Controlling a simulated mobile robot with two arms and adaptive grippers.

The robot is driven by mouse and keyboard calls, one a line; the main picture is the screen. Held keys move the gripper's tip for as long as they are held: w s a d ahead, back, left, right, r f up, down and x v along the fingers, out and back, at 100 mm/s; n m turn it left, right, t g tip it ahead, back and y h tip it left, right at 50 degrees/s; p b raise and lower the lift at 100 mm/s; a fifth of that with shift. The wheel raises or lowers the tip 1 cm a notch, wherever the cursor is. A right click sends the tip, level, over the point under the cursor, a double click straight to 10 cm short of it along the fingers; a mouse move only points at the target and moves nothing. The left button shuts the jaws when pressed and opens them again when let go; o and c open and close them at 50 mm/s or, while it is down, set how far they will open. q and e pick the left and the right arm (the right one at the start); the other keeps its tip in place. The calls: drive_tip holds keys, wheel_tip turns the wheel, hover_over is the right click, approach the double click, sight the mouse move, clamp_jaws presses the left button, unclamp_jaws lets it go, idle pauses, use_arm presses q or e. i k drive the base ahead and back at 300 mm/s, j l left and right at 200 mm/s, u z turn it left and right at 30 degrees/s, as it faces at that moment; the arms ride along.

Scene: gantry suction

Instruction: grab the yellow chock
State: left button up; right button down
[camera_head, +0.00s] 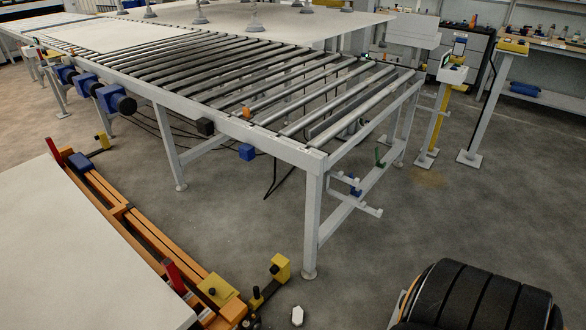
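Several yellow pieces are in view, and I cannot tell which is the chock. A yellow block (280,267) is at the near end of the orange frame. A larger yellow piece (217,289) sits on that frame, left of the block. A smaller yellow piece (102,140) is at the frame's far end. A flat yellow piece (512,46) lies on top of a grey post at the upper right. Neither of my grippers is in view.
A grey roller conveyor (315,159) on legs crosses the middle. The orange frame (142,229) and a pale panel (70,265) fill the lower left. A black ridged, rounded object (480,297) is at the lower right. The floor (420,225) between is mostly clear.

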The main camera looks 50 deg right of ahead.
sight(255, 300)
drive_tip(key=z, duration=1.05)
drive_tip(key=i+j, duration=0.45)
drive_tip(key=j, duration=0.15)
